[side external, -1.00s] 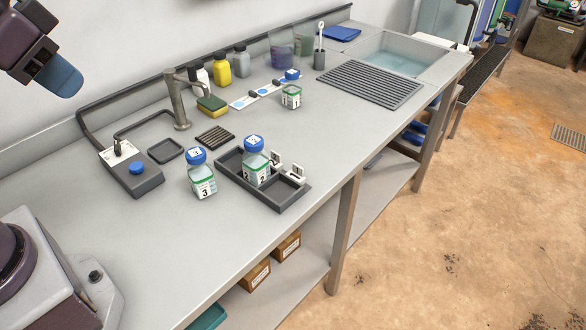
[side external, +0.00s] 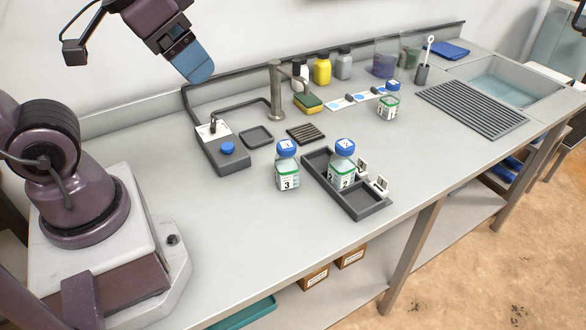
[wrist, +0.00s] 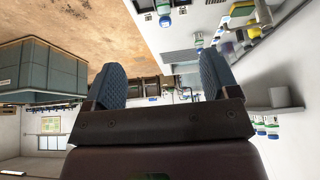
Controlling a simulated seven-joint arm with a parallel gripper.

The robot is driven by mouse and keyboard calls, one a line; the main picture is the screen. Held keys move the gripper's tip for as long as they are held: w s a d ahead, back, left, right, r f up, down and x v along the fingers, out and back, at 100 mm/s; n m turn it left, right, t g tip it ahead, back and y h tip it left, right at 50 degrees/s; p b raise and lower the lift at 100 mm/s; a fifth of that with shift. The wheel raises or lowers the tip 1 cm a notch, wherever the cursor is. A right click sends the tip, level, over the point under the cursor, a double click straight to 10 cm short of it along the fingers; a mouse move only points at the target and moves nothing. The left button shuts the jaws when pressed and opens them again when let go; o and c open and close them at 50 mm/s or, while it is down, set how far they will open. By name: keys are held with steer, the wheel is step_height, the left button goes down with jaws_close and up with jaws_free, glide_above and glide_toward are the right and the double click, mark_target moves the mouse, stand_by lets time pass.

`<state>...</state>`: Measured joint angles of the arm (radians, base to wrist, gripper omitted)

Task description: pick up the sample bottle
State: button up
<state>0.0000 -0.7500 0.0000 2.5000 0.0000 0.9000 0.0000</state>
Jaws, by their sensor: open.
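Three clear bottles with blue caps and green-edged labels stand upright in the side view; I cannot tell which one the task means. The bottle marked 3 (side external: 288,170) stands on the bench left of the dark tray. The bottle marked 2 (side external: 341,172) stands in the dark tray (side external: 362,209). A third bottle (side external: 389,104), its label seemingly marked 1, stands farther back by a white strip. My gripper (side external: 196,68), with blue fingers, is raised above the back left of the bench, apart from all bottles. The wrist view shows its fingers (wrist: 162,80) apart, with nothing between them.
A grey box with a blue button (side external: 228,148), a metal tap (side external: 275,92), a sponge (side external: 308,103) and a drain grid (side external: 306,134) lie left of and behind the bottles. A ribbed mat (side external: 473,107) and sink (side external: 515,85) are at right. The front-left bench is clear.

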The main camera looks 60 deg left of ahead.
step_height(320, 180, down, 4)
steer(key=w+a+r+g, duration=0.1)
steer(key=w+g, duration=0.1)
steer(key=w, duration=0.1)
steer(key=m+g, duration=0.4)
steer(key=m, duration=0.9)
glide_above(287, 157)
steer(key=s+a, duration=0.1)
step_height(287, 157, down, 14)
steer(key=w+m, duration=0.1)
steer(key=m, duration=0.1)
steer(key=w+m, duration=0.1)
steer(key=m, duration=0.1)
steer(key=shift+a+f+m, duration=0.1)
steer(key=shift+a+m, duration=0.2)
steer(key=shift+a, duration=0.05)
steer(key=shift+w+m, duration=0.3)
steer(key=shift+m, duration=1.2)
step_height(287, 157, down, 7)
steer(key=shift+s+f, duration=0.1)
steer(key=shift+f, duration=0.05)
steer(key=shift+s+a+f, duration=0.1)
steer(key=shift+s+f, duration=0.05)
steer(key=shift+f, duration=1.2)
steer(key=shift+s+f, duration=0.1)
steer(key=shift+f, duration=1.25)
steer(key=shift+c, duration=0.5)
steer(key=c, duration=1)
